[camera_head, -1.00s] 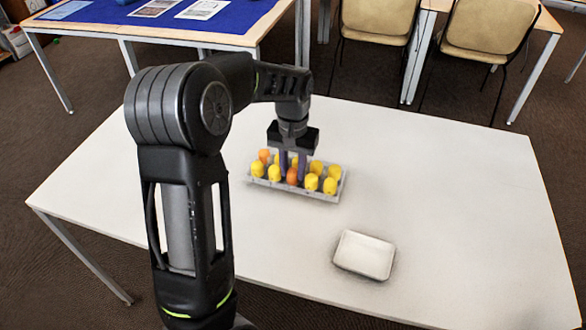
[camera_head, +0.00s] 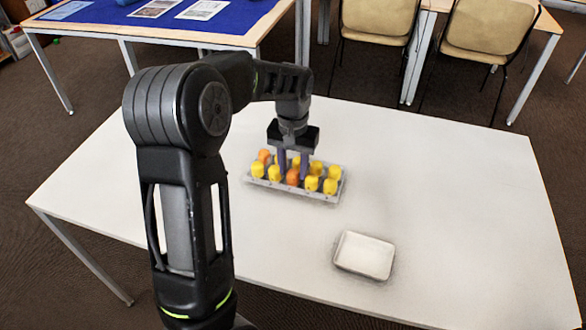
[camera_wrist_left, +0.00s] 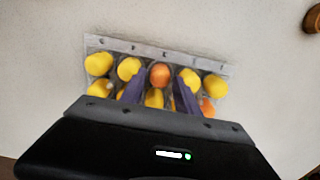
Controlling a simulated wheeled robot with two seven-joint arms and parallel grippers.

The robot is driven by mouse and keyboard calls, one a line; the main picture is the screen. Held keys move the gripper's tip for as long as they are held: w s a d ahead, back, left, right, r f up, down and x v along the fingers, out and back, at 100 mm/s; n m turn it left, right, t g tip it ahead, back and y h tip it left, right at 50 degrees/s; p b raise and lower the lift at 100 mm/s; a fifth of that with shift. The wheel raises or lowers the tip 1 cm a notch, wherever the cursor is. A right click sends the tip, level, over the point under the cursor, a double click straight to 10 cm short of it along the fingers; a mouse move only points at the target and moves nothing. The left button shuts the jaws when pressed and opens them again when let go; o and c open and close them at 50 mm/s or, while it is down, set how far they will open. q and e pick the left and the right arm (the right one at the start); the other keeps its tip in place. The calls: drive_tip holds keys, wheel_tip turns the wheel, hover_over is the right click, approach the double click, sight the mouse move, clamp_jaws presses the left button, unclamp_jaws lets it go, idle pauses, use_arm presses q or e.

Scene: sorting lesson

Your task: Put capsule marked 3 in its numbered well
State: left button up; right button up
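The grey well rack (camera_head: 300,194) holds two rows of yellow and orange capsules. My left gripper (camera_head: 292,172) points down over its middle, its two purple fingers apart. In the left wrist view, a yellow capsule (camera_wrist_left: 153,98) in the row nearer the gripper stands between the fingers (camera_wrist_left: 158,98), with a gap on each side. An orange capsule (camera_wrist_left: 160,75) stands beyond it in the other row; the head view shows this orange capsule (camera_head: 292,177) in front of the fingers. Marks on the rack rim (camera_wrist_left: 135,47) are too small to read, so I cannot tell which capsule bears 3.
A white shallow dish (camera_head: 363,255) stands empty near the front of the white table (camera_head: 450,190). The right side of the table is clear. A blue-topped table (camera_head: 235,18) and two chairs (camera_head: 378,18) stand behind.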

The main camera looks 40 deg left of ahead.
use_arm(q)
wheel_tip(320, 180, up, 11)
drive_tip(key=shift+r+p, duration=0.15)
drive_tip(key=shift+p, duration=0.3)
idle(0.7)
